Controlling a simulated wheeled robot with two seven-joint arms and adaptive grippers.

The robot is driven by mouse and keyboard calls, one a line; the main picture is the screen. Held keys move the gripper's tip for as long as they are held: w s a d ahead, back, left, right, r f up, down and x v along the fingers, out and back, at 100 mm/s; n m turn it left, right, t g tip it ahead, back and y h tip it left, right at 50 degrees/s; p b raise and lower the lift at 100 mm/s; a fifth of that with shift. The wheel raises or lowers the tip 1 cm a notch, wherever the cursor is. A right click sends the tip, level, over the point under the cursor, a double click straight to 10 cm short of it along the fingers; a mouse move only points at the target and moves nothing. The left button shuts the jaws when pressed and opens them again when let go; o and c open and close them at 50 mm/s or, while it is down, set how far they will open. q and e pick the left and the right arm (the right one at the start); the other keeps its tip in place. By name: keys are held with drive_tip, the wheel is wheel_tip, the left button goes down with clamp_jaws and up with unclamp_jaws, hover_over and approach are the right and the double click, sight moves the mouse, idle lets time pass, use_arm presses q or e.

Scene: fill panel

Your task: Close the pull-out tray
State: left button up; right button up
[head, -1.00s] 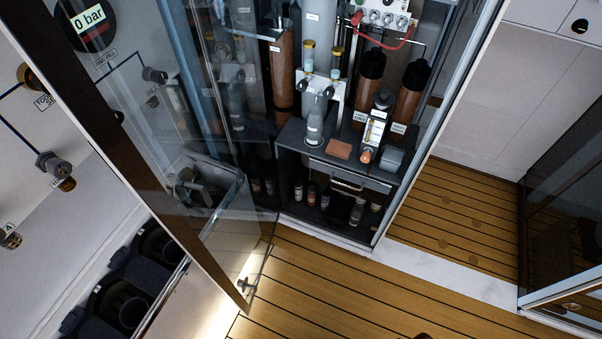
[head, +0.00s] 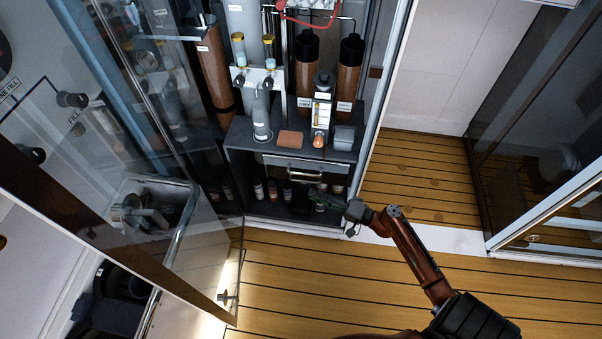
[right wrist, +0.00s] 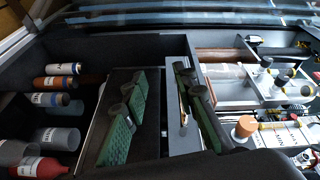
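The pull-out tray (head: 278,162) has a grey front with a metal bar handle (head: 305,174). It sits under the dark shelf of the cabinet in the head view. How far it stands out is hard to tell. My right gripper (head: 322,194) is in front of the cabinet, just below and right of the handle. In the right wrist view its green fingers (right wrist: 160,112) are spread apart. The tray's grey front (right wrist: 180,138) and handle (right wrist: 183,100) show beside the right-hand finger. I cannot tell whether they touch. My left gripper is not in view.
Small bottles (head: 272,188) stand in the compartment below the tray. A brown block (head: 290,138) and a flow meter (head: 321,112) stand on the shelf above. An open glass door (head: 205,255) is at left. The wooden floor (head: 300,285) in front is clear.

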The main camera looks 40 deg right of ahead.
sight(301, 173)
drive_tip(key=shift+m+t+h, duration=0.6)
drive_tip(key=shift+m+t, duration=0.1)
drive_tip(key=shift+m, duration=0.2)
drive_tip(key=w+r, duration=0.1)
drive_tip(key=w, duration=0.2)
drive_tip(key=w+r+b, duration=0.1)
drive_tip(key=w, duration=0.1)
drive_tip(key=w+d+r, duration=0.1)
drive_tip(key=w, duration=0.2)
drive_tip(key=shift+w+b, duration=0.3)
drive_tip(key=shift+b, duration=0.1)
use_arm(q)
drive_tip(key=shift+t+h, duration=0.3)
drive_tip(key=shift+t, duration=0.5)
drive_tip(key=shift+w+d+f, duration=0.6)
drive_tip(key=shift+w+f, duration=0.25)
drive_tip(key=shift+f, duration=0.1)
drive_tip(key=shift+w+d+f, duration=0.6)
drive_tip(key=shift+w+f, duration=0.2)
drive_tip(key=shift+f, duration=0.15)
use_arm(e)
drive_tip(key=shift+w+a+r, duration=0.1)
drive_tip(key=shift+w+r, duration=0.05)
drive_tip(key=shift+w, duration=0.3)
clamp_jaws()
